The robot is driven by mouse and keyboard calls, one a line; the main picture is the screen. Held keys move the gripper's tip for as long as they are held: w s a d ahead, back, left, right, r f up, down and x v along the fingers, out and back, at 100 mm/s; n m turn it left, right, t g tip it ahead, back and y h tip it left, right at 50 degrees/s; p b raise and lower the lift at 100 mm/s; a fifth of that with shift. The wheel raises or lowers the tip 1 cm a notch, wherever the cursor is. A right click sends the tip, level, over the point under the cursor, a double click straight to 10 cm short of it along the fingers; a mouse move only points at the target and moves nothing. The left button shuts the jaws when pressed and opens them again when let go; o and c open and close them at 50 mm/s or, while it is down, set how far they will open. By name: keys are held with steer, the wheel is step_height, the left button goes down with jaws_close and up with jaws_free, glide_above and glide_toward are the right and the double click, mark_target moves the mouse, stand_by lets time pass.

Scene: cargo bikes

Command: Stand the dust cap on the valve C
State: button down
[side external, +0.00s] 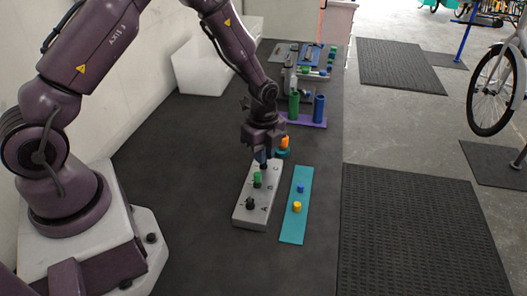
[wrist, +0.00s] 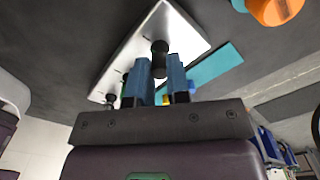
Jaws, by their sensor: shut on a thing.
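My gripper (side external: 263,161) points down over the far end of a light grey block (side external: 243,217) marked with letters, close to the letter C. In the wrist view my blue-fingered gripper (wrist: 158,72) is closed on a small dark cylinder, which I take as the dust cap (wrist: 158,52). The cap is over the block (wrist: 181,23); whether it touches valve C cannot be told, as the fingers hide that spot. A green piece (side external: 257,179) stands at the middle position and a black one (side external: 250,203) at the near end, by A.
An orange piece (side external: 284,142) stands on a teal base behind. Green (side external: 294,104) and blue (side external: 319,107) cylinders stand on a purple plate farther back.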

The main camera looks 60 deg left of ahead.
steer(key=c, duration=1)
jaws_free()
steer(key=shift+r, duration=0.1)
step_height(320, 180, up, 13)
steer(key=s+d+r+n+t, duration=0.1)
steer(key=s+r+n+t, duration=0.1)
steer(key=s+r+n, duration=0.3)
steer(key=s+d+r+n+t, duration=0.1)
steer(key=s+d+r+n, duration=0.1)
steer(key=s+r+n, duration=0.4)
steer(key=s+d+r+n+t, duration=0.1)
steer(key=s+r+n+t, duration=0.1)
steer(key=s+r+n, duration=0.3)
steer(key=shift+s+d+r+n+t, duration=0.15)
steer(key=shift+s+n, duration=0.05)
steer(key=shift+s, duration=0.9)
steer(key=shift+s+d+r+n+t, duration=0.15)
steer(key=shift+s+n, duration=0.05)
steer(key=shift+s, duration=0.9)
